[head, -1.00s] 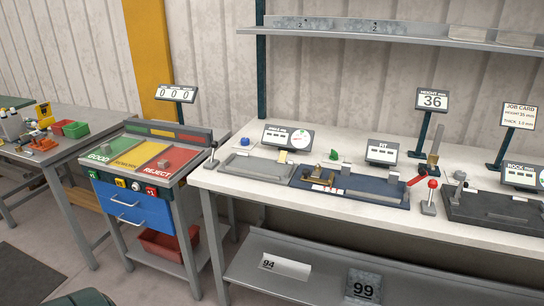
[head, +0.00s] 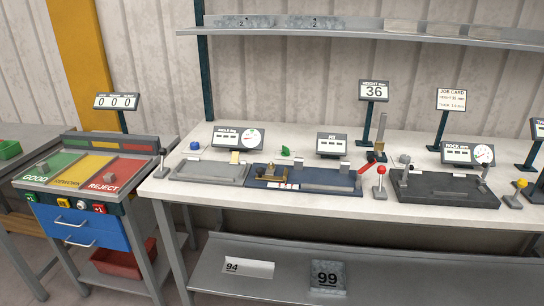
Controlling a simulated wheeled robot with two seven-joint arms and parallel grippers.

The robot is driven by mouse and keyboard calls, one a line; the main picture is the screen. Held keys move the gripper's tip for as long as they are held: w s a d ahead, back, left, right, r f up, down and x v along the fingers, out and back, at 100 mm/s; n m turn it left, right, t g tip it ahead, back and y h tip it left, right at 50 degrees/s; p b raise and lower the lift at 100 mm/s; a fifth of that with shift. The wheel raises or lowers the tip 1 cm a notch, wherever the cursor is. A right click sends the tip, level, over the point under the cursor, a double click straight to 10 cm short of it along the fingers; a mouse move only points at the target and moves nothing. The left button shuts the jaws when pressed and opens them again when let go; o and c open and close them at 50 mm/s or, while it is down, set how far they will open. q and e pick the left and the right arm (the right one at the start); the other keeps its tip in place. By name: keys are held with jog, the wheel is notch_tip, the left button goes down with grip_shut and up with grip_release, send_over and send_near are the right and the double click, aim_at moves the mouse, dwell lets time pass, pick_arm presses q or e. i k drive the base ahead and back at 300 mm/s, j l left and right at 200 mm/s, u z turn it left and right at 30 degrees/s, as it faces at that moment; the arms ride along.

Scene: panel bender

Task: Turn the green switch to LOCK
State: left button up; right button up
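The small green switch (head: 285,151) stands on the white workbench (head: 225,210), behind the blue fixture (head: 320,178) and between the ANGLE display (head: 238,138) and the FIT display (head: 332,145). It is too small here to read its position or any LOCK marking. The blue fixture holds a brass-coloured block at its left end. Neither of my grippers is in view.
A red-knobbed lever (head: 380,170) stands at the bench front, right of the blue fixture. A dark fixture (head: 445,190) lies farther right. The sorting cart (head: 85,175) stands to the left. A shelf (head: 370,35) hangs above.

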aim_at(286, 152)
jog(key=i+l+z, duration=0.5)
jog(key=i+z, duration=0.15)
jog(key=i, duration=0.3)
